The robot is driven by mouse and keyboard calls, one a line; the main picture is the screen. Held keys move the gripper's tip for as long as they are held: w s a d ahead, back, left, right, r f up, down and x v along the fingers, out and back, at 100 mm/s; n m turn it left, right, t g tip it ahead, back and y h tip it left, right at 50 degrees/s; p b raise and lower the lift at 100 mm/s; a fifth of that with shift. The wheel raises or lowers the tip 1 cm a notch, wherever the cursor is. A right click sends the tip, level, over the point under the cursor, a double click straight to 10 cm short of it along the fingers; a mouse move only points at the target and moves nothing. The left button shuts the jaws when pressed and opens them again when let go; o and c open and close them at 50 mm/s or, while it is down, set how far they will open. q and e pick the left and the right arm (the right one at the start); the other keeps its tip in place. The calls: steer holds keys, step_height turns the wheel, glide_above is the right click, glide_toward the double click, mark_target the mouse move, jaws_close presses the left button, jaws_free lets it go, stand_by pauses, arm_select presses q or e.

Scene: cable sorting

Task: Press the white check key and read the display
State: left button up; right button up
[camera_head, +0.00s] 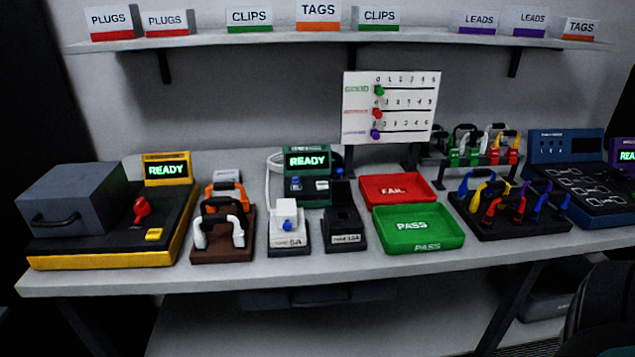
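No key that I can clearly tell as a white check key shows. A green-framed display (307,161) reads READY on the dark green tester (318,190) at the middle back of the bench. Small keys on its front are too small to read. A yellow-framed display (166,169) on the yellow and black station at the left also reads READY. A purple-framed display (627,155) at the right edge is cut off and shows "REA". A white block with a blue knob (287,217) sits on a stand labelled 5A. Neither gripper is in view.
An empty dark stand (343,220) labelled 13A is beside it. A red FAIL tray (397,190) and green PASS tray (418,230) look empty. A black rack (512,225) holds coloured leads. A scoreboard (390,105) stands behind. A dark shape fills the lower right corner.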

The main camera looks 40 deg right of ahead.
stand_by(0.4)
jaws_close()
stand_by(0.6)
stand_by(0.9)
